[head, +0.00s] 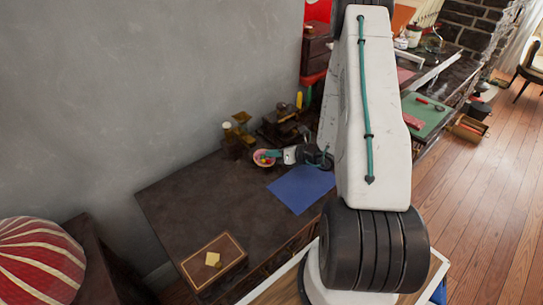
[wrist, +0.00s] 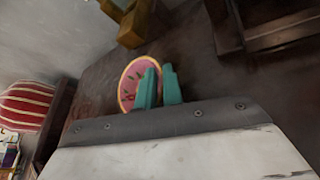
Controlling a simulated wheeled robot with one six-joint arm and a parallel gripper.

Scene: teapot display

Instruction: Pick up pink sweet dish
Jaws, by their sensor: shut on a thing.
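The pink sweet dish (head: 261,160) is small and round with a pale rim, near the back of the dark table. In the wrist view the pink dish (wrist: 130,84) is seen with a patterned inside and a yellowish rim. My gripper (head: 271,154) reaches it from the right, with its teal fingers at the dish's edge. In the wrist view my gripper (wrist: 158,69) is shut on the dish's rim, one finger in front of the inside. Part of the dish is hidden behind that finger. Whether the dish touches the table I cannot tell.
A blue mat (head: 301,190) lies right of the dish. Brass-coloured pieces (head: 238,136) and a dark wooden item (head: 281,122) stand close behind. A wooden box (head: 213,262) with a yellow piece is at the front. The table's left middle is clear.

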